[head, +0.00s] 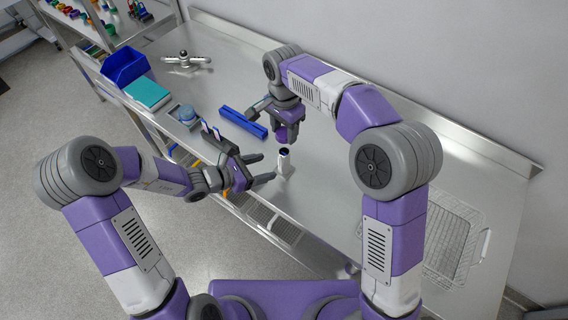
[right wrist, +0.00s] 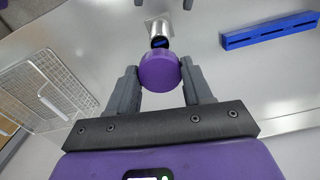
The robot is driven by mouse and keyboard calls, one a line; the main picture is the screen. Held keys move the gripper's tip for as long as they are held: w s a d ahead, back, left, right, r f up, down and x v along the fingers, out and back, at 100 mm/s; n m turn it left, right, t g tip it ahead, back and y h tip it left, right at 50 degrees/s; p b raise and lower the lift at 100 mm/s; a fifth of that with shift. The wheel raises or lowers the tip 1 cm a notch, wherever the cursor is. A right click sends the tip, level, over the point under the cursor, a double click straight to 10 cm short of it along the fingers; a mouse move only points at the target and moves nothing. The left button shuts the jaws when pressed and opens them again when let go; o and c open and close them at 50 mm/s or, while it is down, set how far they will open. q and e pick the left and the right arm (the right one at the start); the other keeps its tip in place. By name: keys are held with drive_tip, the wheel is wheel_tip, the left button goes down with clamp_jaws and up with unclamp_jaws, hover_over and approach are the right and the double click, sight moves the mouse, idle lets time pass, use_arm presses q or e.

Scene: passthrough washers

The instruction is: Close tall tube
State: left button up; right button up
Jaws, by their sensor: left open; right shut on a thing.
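The tall tube (head: 284,168) stands upright on the steel table, pale grey, with a dark open top. It also shows in the right wrist view (right wrist: 158,26), just beyond the cap. My right gripper (head: 286,127) is shut on a round purple cap (right wrist: 160,72). The cap also shows in the head view (head: 287,135), a little above the tube's mouth and apart from it. My left gripper (head: 267,168) is open, low by the tube's left side, with its fingers pointing at it. Whether a finger touches the tube I cannot tell.
A blue bar-shaped rack (head: 242,122) lies behind and left of the tube. A wire basket (head: 452,245) is at the right. The table right of the tube is clear.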

sight(284, 162)
use_arm(q)
drive_tip(key=x, duration=1)
drive_tip(key=shift+d+f, duration=0.15)
drive_tip(key=shift+d, duration=0.05)
clamp_jaws()
